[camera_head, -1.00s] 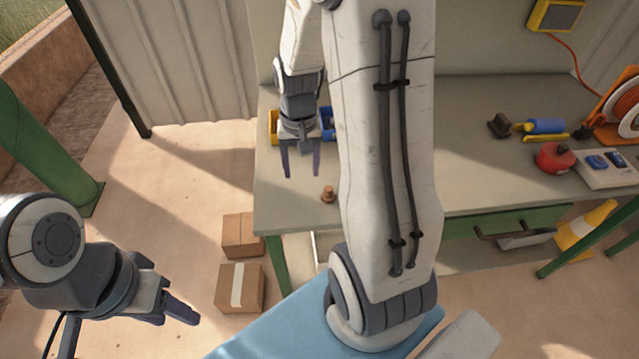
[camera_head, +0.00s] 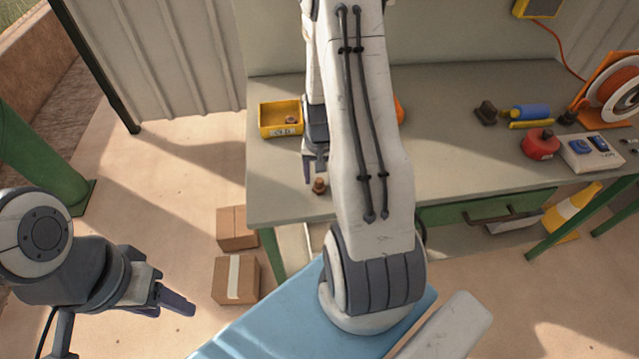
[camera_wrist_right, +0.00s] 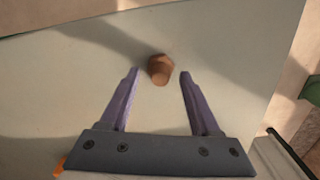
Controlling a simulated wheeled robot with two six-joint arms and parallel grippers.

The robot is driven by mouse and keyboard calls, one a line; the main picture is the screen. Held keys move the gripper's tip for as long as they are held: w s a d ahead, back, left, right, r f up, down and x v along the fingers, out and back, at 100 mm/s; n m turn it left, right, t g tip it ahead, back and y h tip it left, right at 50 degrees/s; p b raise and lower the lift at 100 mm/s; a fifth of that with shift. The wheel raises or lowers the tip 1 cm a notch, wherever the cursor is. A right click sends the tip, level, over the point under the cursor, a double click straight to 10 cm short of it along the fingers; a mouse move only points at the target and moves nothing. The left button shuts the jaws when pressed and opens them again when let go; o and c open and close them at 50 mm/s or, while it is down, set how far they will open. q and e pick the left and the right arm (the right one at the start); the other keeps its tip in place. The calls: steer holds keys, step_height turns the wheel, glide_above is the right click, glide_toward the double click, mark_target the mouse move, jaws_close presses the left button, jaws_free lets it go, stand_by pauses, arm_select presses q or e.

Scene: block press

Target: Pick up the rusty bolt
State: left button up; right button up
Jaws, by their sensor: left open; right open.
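The rusty bolt (camera_head: 319,186) stands on the workbench near its front left edge, a small brown piece. It also shows in the right wrist view (camera_wrist_right: 160,69), seen from above, between and just beyond the fingertips. My right gripper (camera_head: 314,178) is open and empty above the bench, close to the bolt; its fingers show in the right wrist view (camera_wrist_right: 158,74) apart on either side. One finger is partly hidden behind my right arm in the head view. My left gripper (camera_head: 176,306) is open and empty at the lower left, away from the bench.
A yellow bin (camera_head: 281,119) with a small item in it stands on the bench (camera_head: 440,150) behind the bolt. Cardboard boxes (camera_head: 236,280) sit on the floor.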

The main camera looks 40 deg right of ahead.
steer(key=shift+f, duration=0.8)
steer(key=shift+c, duration=0.2)
jaws_close()
steer(key=shift+r, duration=0.1)
